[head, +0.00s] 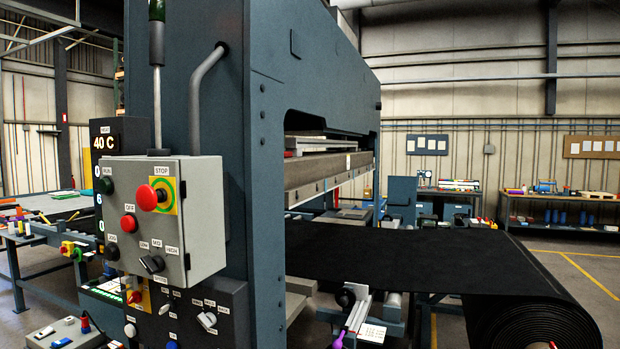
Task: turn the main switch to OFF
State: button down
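A grey control box (200,232) is fixed to the near side of the press. It carries a red mushroom button (147,197) on a yellow plate under a STOP label, a red button (128,222) under OFF, and a black selector knob (152,264) by LOW, MED and HIGH. Below it, a dark panel (232,299) holds a red-on-yellow control (136,296), partly hidden by the box, and a white-grey rotary knob (207,320), turned at a slant. No label that I can read says main switch, and I cannot tell its position. My gripper is not in view.
The blue-grey press frame (267,180) stands right behind the box. A black belt (400,258) runs out to a large roll (530,320) at right. A small grey box (65,334) with buttons sits low at left. Workbenches (560,197) stand along the back wall.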

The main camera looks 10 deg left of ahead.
aim_at(136, 297)
jog(key=u, duration=1.45)
jog(key=i+j+z, duration=0.25)
jog(key=i+j, duration=1.55)
